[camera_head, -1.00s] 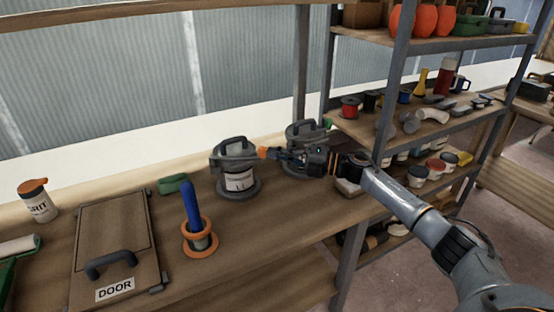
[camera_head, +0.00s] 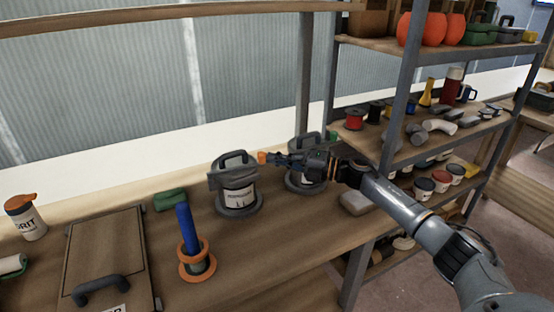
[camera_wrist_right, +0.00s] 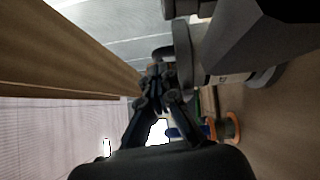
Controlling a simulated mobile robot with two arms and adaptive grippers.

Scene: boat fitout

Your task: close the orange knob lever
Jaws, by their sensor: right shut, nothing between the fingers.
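The orange knob (camera_head: 262,158) shows just beyond the fingertips of my right gripper (camera_head: 274,159), above the right side of the nearer grey can-like unit (camera_head: 238,196). The rest of its lever is hard to make out; I cannot tell whether the fingertips touch the knob. My right gripper is shut and empty. In the right wrist view, its dark fingers (camera_wrist_right: 157,88) meet beside a grey rounded part (camera_wrist_right: 183,55); the knob is not clear there. My left gripper is not in view.
A second grey unit (camera_head: 306,177) stands behind the gripper. The loaded shelf rack (camera_head: 397,100) stands right, beside my arm.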

